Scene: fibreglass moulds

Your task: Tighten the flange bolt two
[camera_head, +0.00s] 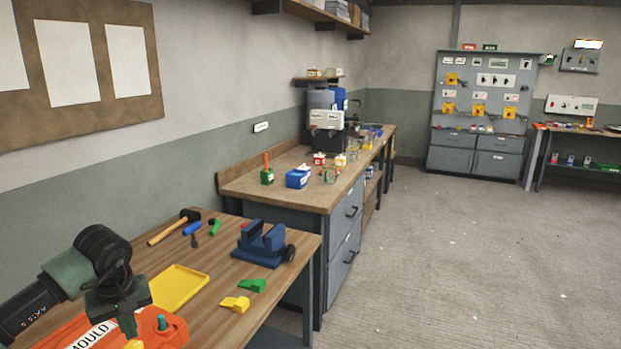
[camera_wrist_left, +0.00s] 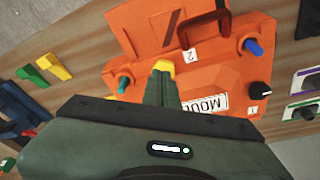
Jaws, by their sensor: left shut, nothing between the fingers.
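The orange mould (camera_head: 85,325), lettered MOULD, lies on the near bench and also shows in the left wrist view (camera_wrist_left: 225,75). Its flange carries a teal-green bolt (camera_wrist_left: 122,84), a blue bolt (camera_wrist_left: 253,47) and a black knob (camera_wrist_left: 260,88). A yellow piece (camera_wrist_left: 164,65) shows at my fingertips, left of a label marked 2 (camera_wrist_left: 190,56); a label marked 1 lies near the black knob. My left gripper (camera_head: 131,326) is shut and empty, pointing down over the mould; its fingers (camera_wrist_left: 162,78) partly cover the yellow piece. I cannot tell whether they touch it. My right gripper is out of view.
A yellow tray (camera_head: 179,290), a blue vise (camera_head: 262,244), yellow wedge (camera_head: 235,304), green wedge (camera_head: 253,286) and a hammer (camera_head: 174,227) lie on the near bench (camera_head: 215,262). A second bench (camera_head: 300,190) stands beyond. The floor to the right is clear.

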